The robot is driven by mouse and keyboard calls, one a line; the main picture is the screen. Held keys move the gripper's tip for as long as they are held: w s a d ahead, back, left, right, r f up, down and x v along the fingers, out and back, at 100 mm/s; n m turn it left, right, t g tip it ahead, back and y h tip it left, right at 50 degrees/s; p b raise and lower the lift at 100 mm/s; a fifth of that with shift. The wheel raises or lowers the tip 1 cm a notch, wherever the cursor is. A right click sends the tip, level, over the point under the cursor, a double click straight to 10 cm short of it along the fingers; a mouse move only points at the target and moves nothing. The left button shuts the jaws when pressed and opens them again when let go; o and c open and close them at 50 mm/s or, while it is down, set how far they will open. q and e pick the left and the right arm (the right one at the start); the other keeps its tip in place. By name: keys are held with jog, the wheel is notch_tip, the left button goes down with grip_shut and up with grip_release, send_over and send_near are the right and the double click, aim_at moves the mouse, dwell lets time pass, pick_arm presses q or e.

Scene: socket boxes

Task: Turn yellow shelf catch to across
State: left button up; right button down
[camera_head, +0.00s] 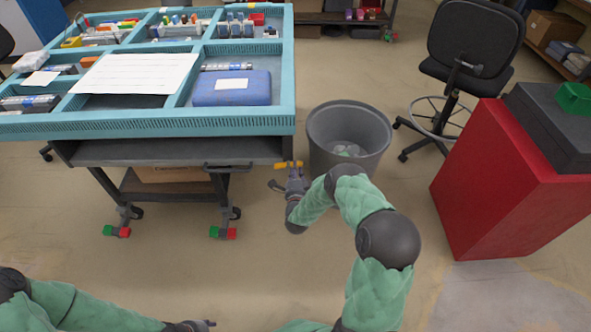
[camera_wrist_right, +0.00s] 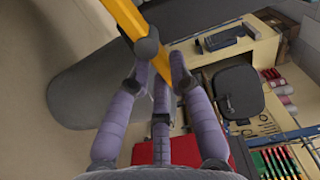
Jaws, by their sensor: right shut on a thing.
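The yellow shelf catch (camera_head: 288,165) is at the right front corner of the teal-topped cart, just under its top. In the head view it looks roughly level, lying along the front edge. In the right wrist view the catch (camera_wrist_right: 122,18) is a long yellow bar running down from the upper left. My right gripper (camera_head: 290,175) is at the catch from the front. In the wrist view its fingers (camera_wrist_right: 155,72) are closed around the bar and hide part of it. My left gripper (camera_head: 203,324) is at the bottom edge, far from the cart, and its fingers are too unclear to read.
The cart's teal tray (camera_head: 150,127) holds boxes and small parts. A grey bin (camera_head: 350,135) stands close to the right of my right gripper. A red cabinet (camera_head: 510,180) and a black chair (camera_head: 470,50) are further right. The floor in front of the cart is clear.

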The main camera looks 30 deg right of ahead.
jog(key=shift+f+m, duration=0.25)
jog(key=shift+m, duration=0.55)
jog(key=c, duration=1.1)
grip_release()
jog(key=shift+s, duration=0.1)
jog(key=v, duration=1.2)
